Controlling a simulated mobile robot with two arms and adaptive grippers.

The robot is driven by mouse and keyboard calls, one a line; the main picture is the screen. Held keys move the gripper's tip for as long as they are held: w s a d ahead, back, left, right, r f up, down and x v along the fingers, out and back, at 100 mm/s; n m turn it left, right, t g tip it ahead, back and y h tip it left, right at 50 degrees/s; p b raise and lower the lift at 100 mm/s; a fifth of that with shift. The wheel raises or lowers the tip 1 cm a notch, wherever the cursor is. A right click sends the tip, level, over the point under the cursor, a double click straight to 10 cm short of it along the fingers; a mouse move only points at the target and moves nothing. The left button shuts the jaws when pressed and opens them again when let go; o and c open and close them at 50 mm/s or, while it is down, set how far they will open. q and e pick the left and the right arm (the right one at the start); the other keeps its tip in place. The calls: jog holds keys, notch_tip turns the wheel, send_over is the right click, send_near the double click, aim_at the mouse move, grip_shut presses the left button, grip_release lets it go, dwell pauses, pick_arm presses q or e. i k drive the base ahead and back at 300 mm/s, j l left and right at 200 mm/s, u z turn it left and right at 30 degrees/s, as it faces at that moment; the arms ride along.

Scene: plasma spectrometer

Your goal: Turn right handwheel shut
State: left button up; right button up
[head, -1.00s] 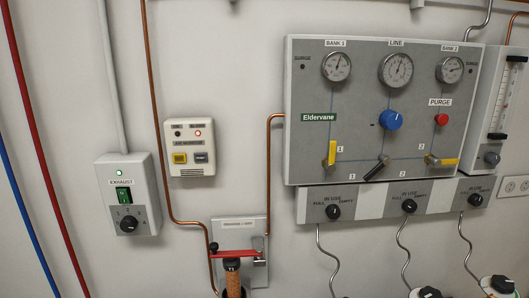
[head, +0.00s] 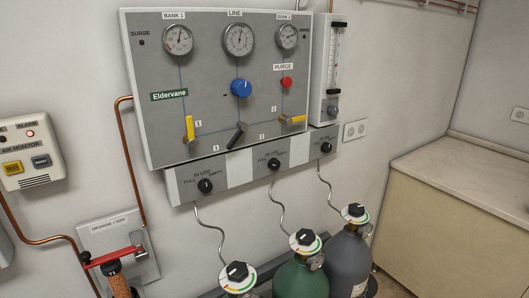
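Several gas-cylinder parts stand below the wall panel. A grey cylinder (head: 348,262) at the right has a black handwheel (head: 355,210) on top, with a white, green, yellow and red ring (head: 355,219) around it. A green cylinder (head: 300,280) in the middle has a similar black handwheel (head: 305,237). A third black handwheel (head: 237,271) with a coloured ring is at the lower left, its cylinder cut off by the frame. How far each wheel is turned I cannot tell. Neither of my grippers is in view.
The grey panel (head: 205,120) carries gauges, a blue knob (head: 241,89), a red purge button (head: 286,82) and yellow levers. A beige cabinet (head: 465,200) stands right of the cylinders.

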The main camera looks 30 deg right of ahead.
aim_at(356, 209)
jog(key=z, duration=1.7)
